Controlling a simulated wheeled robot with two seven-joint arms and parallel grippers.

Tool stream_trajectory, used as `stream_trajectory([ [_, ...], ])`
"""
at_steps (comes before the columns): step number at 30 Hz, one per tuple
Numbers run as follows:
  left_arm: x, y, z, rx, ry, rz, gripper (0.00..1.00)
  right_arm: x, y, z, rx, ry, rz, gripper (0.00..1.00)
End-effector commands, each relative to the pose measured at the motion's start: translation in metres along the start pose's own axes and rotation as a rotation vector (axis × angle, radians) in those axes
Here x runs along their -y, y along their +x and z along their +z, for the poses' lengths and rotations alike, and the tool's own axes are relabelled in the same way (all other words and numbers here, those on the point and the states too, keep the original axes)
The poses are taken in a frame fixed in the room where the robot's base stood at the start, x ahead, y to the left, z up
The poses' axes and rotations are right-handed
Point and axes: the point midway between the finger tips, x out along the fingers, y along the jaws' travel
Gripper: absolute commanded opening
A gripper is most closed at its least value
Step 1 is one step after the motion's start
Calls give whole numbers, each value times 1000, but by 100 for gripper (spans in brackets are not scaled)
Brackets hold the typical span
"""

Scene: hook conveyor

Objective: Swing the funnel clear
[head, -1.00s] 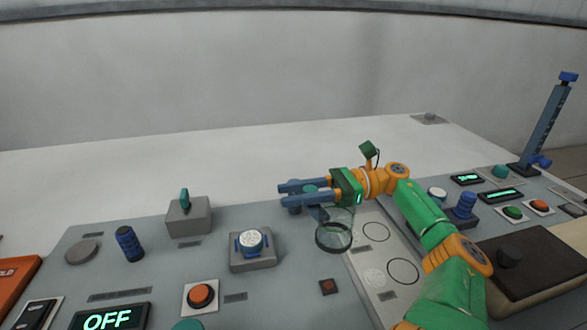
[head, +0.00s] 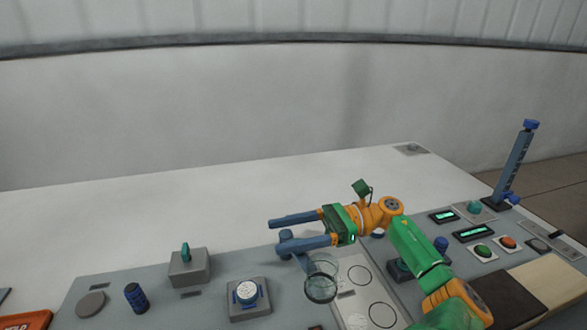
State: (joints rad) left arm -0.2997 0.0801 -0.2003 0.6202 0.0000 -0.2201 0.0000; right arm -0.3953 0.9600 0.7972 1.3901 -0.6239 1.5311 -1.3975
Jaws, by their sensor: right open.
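The funnel (head: 321,284) is a clear cup with a dark rim, beside the left edge of the light plate with circles. A blue-grey swing arm (head: 300,260) joins it to a blue-grey post (head: 286,238). My right gripper (head: 276,234) is open, its two blue-grey fingers pointing left above the funnel and near the post. The lower finger overlaps the post in the picture; I cannot tell whether they touch. Nothing shows held between the fingers. My left gripper is not in view.
A grey switch box (head: 189,268) with a teal lever and a white-topped knob (head: 247,292) stand left of the funnel. A blue ribbed knob (head: 136,298) is further left. A tall blue column (head: 515,165) stands at right. The white surface behind is clear.

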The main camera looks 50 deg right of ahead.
Motion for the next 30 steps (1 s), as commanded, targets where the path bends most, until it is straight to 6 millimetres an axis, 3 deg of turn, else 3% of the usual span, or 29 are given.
stream_trajectory([
  [1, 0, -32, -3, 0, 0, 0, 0, -8, 1, 26, 3, 3, 1, 66],
  [3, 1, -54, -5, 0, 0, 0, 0, -20, 3, 39, 2, 3, 1, 66],
  [6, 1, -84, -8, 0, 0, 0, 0, -50, 8, 50, 3, 6, 0, 66],
  [9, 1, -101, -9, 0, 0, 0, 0, -74, 12, 56, 2, 4, -1, 66],
  [16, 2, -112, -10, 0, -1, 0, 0, -102, 16, 58, 0, 0, -1, 66],
  [30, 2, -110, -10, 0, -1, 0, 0, -103, 17, 56, 0, 0, 1, 66],
])
